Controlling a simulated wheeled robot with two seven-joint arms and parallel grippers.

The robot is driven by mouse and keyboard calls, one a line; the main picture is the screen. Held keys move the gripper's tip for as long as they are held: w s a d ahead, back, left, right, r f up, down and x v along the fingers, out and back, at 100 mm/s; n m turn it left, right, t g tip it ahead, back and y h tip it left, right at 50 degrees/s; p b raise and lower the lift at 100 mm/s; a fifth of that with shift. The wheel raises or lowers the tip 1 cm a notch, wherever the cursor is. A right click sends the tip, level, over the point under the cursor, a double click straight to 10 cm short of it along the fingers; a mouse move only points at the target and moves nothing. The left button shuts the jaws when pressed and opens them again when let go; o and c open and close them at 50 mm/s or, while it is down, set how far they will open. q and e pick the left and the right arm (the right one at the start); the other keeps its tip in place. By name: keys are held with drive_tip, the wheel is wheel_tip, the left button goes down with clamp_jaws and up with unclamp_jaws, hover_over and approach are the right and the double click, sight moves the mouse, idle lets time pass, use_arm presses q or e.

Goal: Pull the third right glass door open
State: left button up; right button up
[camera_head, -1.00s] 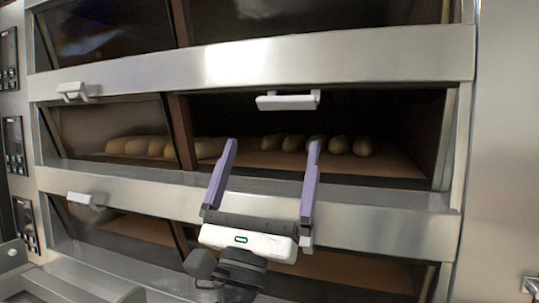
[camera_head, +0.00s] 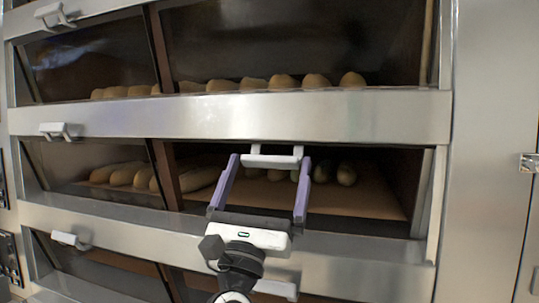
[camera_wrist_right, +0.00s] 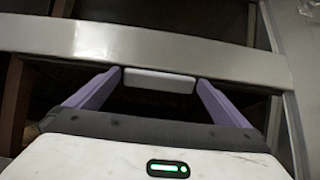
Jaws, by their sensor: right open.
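A white bar handle (camera_head: 272,160) hangs at the top of a right glass door (camera_head: 390,180), the middle one of the decks in the head view. Bread loaves show behind it. My right gripper (camera_head: 269,164) is open, its two purple fingers pointing up, one on each side of this handle. In the right wrist view, the handle (camera_wrist_right: 159,80) sits between the fingertips of my gripper (camera_wrist_right: 159,84), with a small gap at the sides. Whether a finger touches it, I cannot tell. The door looks shut. My left gripper is out of view.
A steel band (camera_head: 330,117) runs just above the handle. Left doors carry similar handles (camera_head: 60,130). Another right handle (camera_head: 276,289) shows lower, partly behind my wrist. A plain steel panel (camera_head: 490,140) stands at the right.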

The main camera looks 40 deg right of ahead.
drive_tip(key=shift+x, duration=1.3)
drive_tip(key=c, duration=1.4)
drive_tip(key=shift+o, duration=0.2)
drive_tip(key=r+g+y+p, duration=0.1)
drive_tip(key=p, duration=0.4)
drive_tip(key=shift+s+a+r, duration=0.1)
drive_tip(key=shift+a+r, duration=0.1)
drive_tip(key=shift+r, duration=0.05)
drive_tip(key=shift+a+y+p, duration=0.1)
drive_tip(key=shift+y+p, duration=0.5)
drive_tip(key=shift+p, duration=0.6)
drive_tip(key=shift+f, duration=0.2)
